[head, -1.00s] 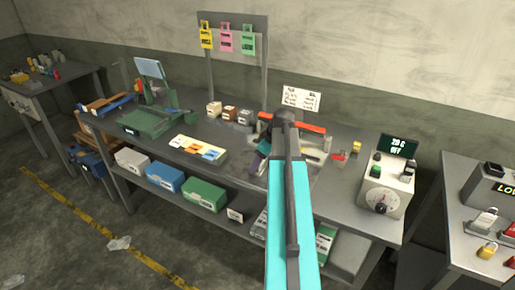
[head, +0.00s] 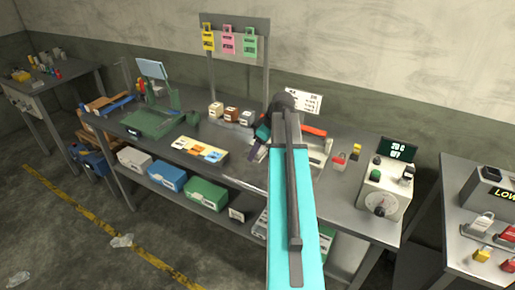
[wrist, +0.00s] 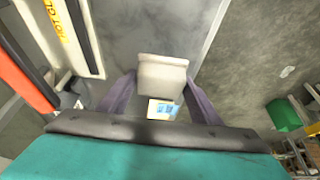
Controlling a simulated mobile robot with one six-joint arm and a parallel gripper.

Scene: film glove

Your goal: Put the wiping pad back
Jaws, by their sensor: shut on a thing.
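My gripper (wrist: 162,82) is shut on a pale grey-white block, which looks like the wiping pad (wrist: 162,74). The block sits between the two purple-grey fingertips in the wrist view, over the grey bench top. A small blue, white and yellow patch (wrist: 164,108) shows just below the block in the picture; I cannot tell whether it is part of it. In the head view my gripper (head: 257,150) is over the middle of the bench, partly behind my arm. The held block cannot be made out there.
A device with an orange bar (head: 314,131) stands right of my gripper; its orange bar also shows in the wrist view (wrist: 22,75). A multicoloured card tray (head: 200,149) lies to the left, three small blocks (head: 231,114) behind. A dial box (head: 383,192) stands at the bench's right.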

